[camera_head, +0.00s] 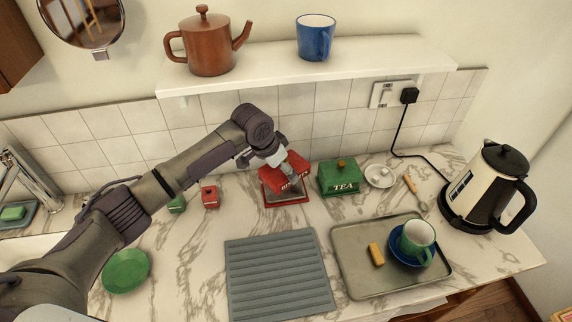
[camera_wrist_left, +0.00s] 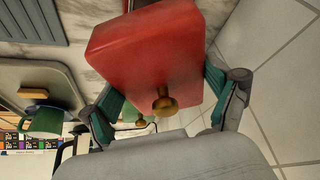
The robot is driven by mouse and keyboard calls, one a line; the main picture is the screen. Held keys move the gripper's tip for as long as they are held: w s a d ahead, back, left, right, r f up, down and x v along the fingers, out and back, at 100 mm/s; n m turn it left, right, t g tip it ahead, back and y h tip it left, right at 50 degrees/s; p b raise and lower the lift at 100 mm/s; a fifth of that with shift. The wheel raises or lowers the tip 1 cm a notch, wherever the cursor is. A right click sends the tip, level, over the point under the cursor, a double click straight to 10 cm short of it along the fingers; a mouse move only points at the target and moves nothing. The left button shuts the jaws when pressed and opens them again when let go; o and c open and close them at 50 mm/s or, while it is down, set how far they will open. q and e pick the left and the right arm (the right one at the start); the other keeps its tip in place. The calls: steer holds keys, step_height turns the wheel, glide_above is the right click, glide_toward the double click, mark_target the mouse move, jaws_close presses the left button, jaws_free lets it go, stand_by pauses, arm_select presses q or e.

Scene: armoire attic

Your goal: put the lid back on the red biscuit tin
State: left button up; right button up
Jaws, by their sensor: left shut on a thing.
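My left gripper (camera_head: 284,168) is shut on the red lid (camera_head: 273,179), at the back middle of the marble counter. In the left wrist view, the lid (camera_wrist_left: 135,65) sits between the two fingers (camera_wrist_left: 168,100), gripped by its sides, with its brass knob (camera_wrist_left: 164,100) towards the camera. The red biscuit tin (camera_head: 286,202) is below the lid in the head view; its red rim shows around a greyish inside. The lid looks tilted and slightly above the tin; I cannot tell whether they touch. The arm and gripper hide part of the lid. My right gripper is not in view.
A green TEA tin (camera_head: 335,178) stands close on the right, and a small red box (camera_head: 210,197) on the left. A ribbed grey mat (camera_head: 280,275) lies in front. A tray (camera_head: 350,275), a kettle (camera_head: 480,190) and an overhead shelf (camera_head: 270,68) surround the area.

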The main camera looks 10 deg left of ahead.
arm_select(q)
steer(key=shift+f+b, duration=1.9)
steer(key=shift+b, duration=0.1)
steer(key=shift+f, duration=0.85)
steer(key=shift+r+p, duration=0.1)
steer(key=shift+p, duration=0.85)
steer(key=shift+f+p, duration=0.25)
steer(key=shift+p, duration=0.05)
steer(key=shift+p, duration=0.4)
stand_by(0.6)
steer(key=o, duration=1)
